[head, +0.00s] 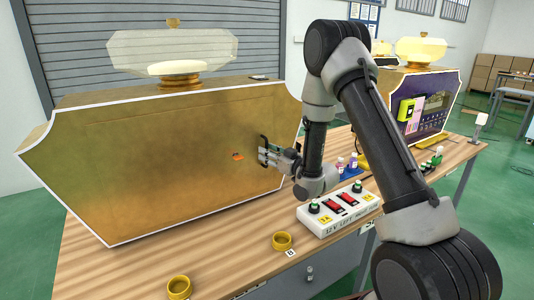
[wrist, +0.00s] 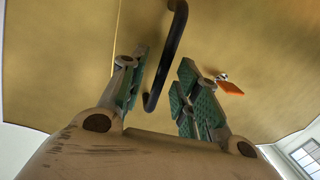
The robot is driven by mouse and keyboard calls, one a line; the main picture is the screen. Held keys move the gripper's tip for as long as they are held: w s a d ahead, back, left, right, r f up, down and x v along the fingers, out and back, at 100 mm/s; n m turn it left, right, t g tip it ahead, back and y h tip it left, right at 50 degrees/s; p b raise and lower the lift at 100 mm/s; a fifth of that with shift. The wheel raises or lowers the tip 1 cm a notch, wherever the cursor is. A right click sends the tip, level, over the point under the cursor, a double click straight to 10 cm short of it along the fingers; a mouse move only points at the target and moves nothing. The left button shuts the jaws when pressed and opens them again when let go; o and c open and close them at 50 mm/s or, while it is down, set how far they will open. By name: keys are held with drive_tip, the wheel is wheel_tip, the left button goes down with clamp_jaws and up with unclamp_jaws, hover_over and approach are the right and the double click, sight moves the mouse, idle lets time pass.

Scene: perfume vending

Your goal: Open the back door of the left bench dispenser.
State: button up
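The left bench dispenser (head: 70,150) is a large cabinet with white edging. Its brass-coloured back door (head: 150,160) faces me and looks closed. A black bar handle (head: 263,138) is on the door's right part; in the wrist view the handle (wrist: 168,60) runs between my fingers. My gripper (head: 268,155) is at the handle, open, with one green-padded finger on each side of the bar. The fingers (wrist: 163,62) show a gap to the bar. An orange tag (head: 238,156) at a small silver lock sits left of the handle; the tag also shows in the wrist view (wrist: 229,88).
A white switch box (head: 340,211) with red switches stands on the wooden bench (head: 235,245) below my arm. Two brass rings (head: 282,241) (head: 179,287) lie near the front edge. A second dispenser (head: 432,100) and small bottles (head: 341,164) are at the right. Bench in front of the door is mostly clear.

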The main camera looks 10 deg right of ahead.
drive_tip(key=shift+w+a, duration=0.35)
drive_tip(key=shift+w, duration=0.25)
drive_tip(key=shift+c, duration=0.2)
clamp_jaws()
drive_tip(key=shift+s, duration=0.15)
